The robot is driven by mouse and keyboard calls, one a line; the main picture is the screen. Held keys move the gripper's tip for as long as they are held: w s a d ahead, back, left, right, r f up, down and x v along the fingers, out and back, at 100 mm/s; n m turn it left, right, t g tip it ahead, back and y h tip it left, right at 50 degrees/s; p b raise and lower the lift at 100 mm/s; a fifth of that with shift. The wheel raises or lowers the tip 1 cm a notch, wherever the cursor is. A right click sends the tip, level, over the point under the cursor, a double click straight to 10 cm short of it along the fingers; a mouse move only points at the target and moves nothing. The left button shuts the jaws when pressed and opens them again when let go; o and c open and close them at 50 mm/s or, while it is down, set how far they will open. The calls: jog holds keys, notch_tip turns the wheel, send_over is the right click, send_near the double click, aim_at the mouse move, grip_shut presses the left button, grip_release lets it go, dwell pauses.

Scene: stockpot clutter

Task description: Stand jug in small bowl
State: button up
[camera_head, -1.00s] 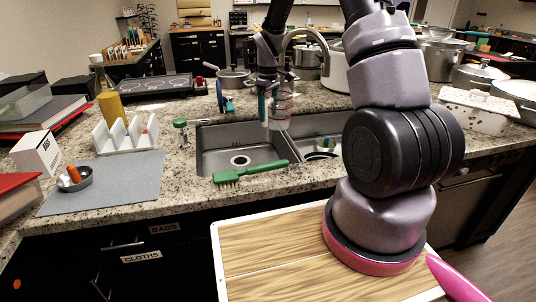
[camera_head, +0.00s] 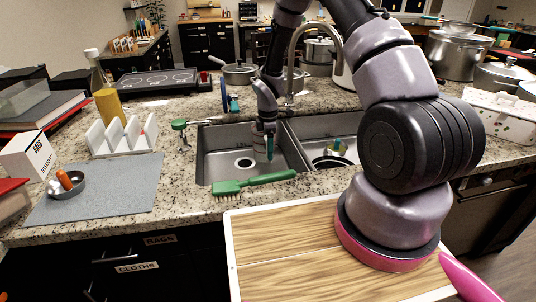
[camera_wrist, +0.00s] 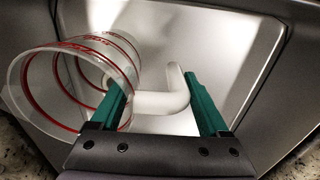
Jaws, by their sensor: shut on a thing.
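The jug (camera_wrist: 75,85) is clear with red markings and a white handle (camera_wrist: 165,102). In the wrist view it lies tilted across the left side, its open rim toward the camera. My gripper (camera_wrist: 152,88) has teal fingers closed on the jug, with the handle between them. In the head view my gripper (camera_head: 265,148) is over the left sink basin, and the jug is hard to make out there. A small metal bowl (camera_head: 78,190) stands on the grey mat at the left, with an orange item and a roundish item in it.
The double sink (camera_head: 215,160) has a tall faucet (camera_head: 292,62) behind it. A green brush (camera_head: 255,182) lies along the front edge.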

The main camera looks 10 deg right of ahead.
jog(key=shift+f, duration=1.3)
jog(key=shift+f, duration=0.15)
jog(key=o, duration=1.3)
jog(key=shift+o, duration=0.2)
